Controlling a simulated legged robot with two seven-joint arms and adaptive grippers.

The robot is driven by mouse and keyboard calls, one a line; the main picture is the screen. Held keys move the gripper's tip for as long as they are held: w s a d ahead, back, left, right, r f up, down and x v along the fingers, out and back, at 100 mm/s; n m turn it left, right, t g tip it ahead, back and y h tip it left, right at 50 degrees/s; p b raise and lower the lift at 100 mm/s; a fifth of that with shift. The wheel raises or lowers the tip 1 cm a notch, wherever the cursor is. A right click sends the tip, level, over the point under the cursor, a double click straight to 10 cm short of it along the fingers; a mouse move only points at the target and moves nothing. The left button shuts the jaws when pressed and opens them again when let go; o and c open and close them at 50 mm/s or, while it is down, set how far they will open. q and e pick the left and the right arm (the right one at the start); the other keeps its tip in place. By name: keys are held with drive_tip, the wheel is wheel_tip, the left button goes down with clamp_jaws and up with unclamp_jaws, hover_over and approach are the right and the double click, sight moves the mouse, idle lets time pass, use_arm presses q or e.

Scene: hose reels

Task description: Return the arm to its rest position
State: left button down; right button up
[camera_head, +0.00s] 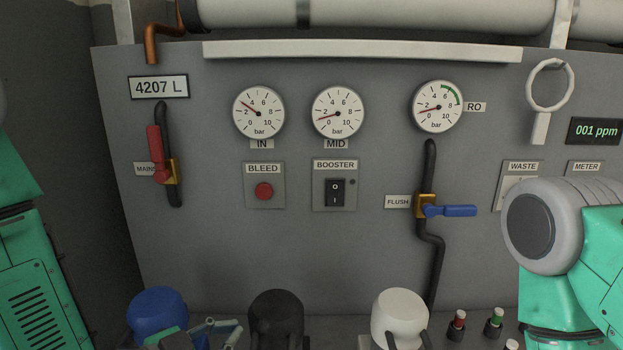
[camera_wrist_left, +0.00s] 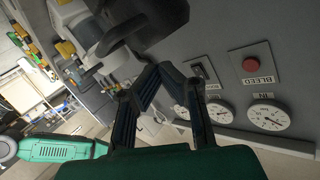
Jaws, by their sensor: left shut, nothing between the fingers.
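My left gripper (camera_head: 222,327) shows at the bottom left of the head view, low in front of the panel, between a blue rounded housing and a black one. In the left wrist view its dark fingers (camera_wrist_left: 162,72) come together at the tips, shut with nothing held. Part of my left arm's green casing fills the left edge of the head view. My right arm's green and grey links fill the right edge of the head view. My right gripper does not show in either view.
The grey panel (camera_head: 330,260) carries gauges, a red-handled MAINS valve (camera_head: 156,155), a BLEED button (camera_head: 264,190), a BOOSTER switch (camera_head: 335,192) and a blue-handled FLUSH valve (camera_head: 450,210). Blue (camera_head: 158,312), black (camera_head: 276,312) and white (camera_head: 399,315) housings stand below.

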use_arm(q)
drive_tip(key=s+a+f+n+g+y+b, duration=0.1)
drive_tip(key=s+a+f+n+g+y, duration=0.3)
drive_tip(key=f, duration=0.5)
drive_tip(key=s+a+f+n+g+y+b, duration=0.1)
drive_tip(key=s+a+f+n, duration=0.15)
drive_tip(key=s+f, duration=0.55)
drive_tip(key=s+a+f+n+g+y, duration=0.2)
drive_tip(key=s+a+f+g, duration=0.1)
drive_tip(key=s, duration=0.4)
drive_tip(key=s+a+f+n+g+y+b, duration=0.1)
drive_tip(key=s+a+f+n+g+y, duration=0.1)
drive_tip(key=s+a+f, duration=0.3)
wheel_tip(320, 180, down, 3)
drive_tip(key=shift+s+a+f+n+g, duration=0.25)
drive_tip(key=shift+s+n+g, duration=0.2)
drive_tip(key=shift+s+g, duration=0.4)
